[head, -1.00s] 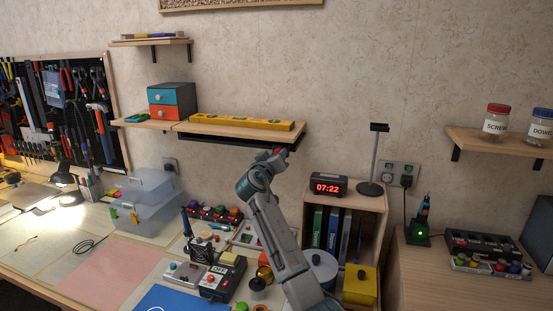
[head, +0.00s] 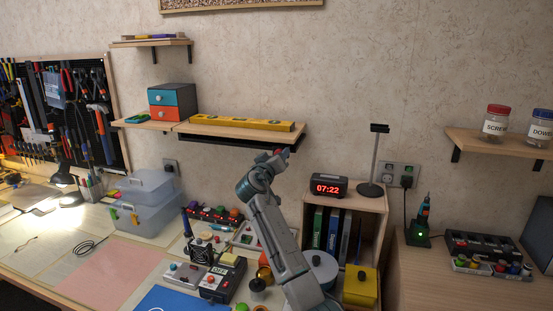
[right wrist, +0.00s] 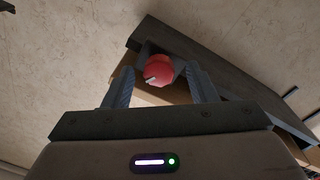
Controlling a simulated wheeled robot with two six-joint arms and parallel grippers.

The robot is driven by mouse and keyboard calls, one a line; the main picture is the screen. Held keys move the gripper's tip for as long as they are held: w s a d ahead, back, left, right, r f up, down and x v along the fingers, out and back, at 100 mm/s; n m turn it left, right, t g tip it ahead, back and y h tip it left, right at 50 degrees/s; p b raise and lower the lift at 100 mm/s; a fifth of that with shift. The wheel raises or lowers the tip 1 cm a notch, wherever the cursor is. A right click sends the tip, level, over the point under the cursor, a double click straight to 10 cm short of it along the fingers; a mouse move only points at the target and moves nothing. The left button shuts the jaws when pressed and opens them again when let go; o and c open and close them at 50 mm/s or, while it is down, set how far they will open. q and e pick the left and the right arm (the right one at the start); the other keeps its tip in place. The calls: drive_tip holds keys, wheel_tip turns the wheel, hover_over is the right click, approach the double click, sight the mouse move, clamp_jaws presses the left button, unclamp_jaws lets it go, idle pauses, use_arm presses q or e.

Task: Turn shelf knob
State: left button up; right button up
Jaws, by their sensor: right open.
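The red shelf knob (right wrist: 159,68) has a pale pointer mark on its face. It is set on a dark unit (right wrist: 182,45) under the wooden shelf, as the right wrist view shows. My right gripper (right wrist: 160,88) is open, with one finger on each side of the knob in that view. I cannot tell whether the fingers touch it. In the head view my right gripper (head: 274,157) is at the right end of the shelf (head: 215,132) and mostly hides the knob. My left gripper is not in view.
A yellow level (head: 242,123) and an orange-and-blue drawer box (head: 172,100) sit on the shelves. Below are a clock (head: 328,186) on a wooden cabinet, a black stand (head: 374,160) and a cluttered bench.

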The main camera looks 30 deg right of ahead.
drive_tip(key=b+v, duration=0.4)
drive_tip(key=v, duration=0.7)
drive_tip(key=shift+f, duration=0.1)
